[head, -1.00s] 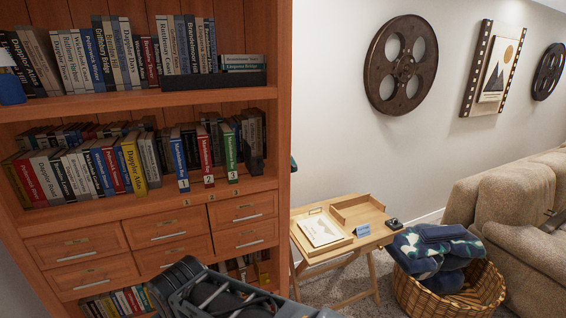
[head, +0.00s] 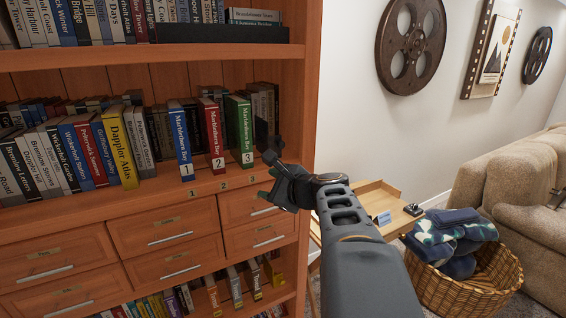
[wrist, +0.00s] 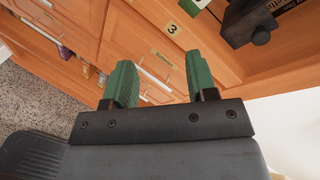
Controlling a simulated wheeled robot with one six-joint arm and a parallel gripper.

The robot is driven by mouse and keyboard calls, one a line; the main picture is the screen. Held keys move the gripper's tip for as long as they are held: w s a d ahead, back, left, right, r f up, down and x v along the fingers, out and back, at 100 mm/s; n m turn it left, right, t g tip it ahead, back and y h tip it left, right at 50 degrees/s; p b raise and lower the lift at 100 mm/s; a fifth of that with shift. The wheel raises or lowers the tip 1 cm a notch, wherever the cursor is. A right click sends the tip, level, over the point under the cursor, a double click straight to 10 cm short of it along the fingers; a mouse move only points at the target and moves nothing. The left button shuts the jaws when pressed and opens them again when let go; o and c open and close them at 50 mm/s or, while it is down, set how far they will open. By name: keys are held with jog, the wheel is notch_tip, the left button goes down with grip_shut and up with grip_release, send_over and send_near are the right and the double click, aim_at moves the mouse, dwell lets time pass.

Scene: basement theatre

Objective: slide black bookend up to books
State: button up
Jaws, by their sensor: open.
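The black bookend (head: 272,147) stands at the right end of the middle shelf. Dark books (head: 262,105) stand behind it. The green book marked 3 (head: 240,132), red book marked 2 (head: 211,135) and blue book marked 1 (head: 181,142) stand to its left, spaced apart. In the wrist view the bookend (wrist: 247,24) shows at the top right, with a round knob. My gripper (head: 268,178) is open and empty in front of the shelf edge, below the bookend. Its green fingertips (wrist: 161,80) are apart, with drawer fronts behind them.
The wooden shelf's right side panel (head: 307,100) stands close to the bookend. Drawers (head: 163,230) lie below the shelf. A small wooden table (head: 375,196), a wicker basket (head: 500,285) with blankets and a beige sofa (head: 520,195) are to the right.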

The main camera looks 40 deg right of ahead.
aim_at(282, 145)
jog(key=s+d+r+m+t+h+b, duration=0.1)
jog(key=d+r+m+t+h+b, duration=0.2)
jog(key=d+m, duration=0.6)
jog(key=shift+n+h, duration=0.3)
jog(key=shift+h, duration=0.5)
jog(key=w+d, duration=0.1)
jog(key=w, duration=0.2)
jog(key=w+d+p, duration=0.1)
jog(key=w, duration=0.7)
jog(key=shift+w+d+r+p, duration=0.2)
jog(key=shift+d+r+p, duration=0.1)
jog(key=shift+d, duration=0.1)
jog(key=shift+w+d, duration=0.1)
jog(key=shift+w, duration=0.65)
jog(key=shift+c, duration=0.2)
grip_shut()
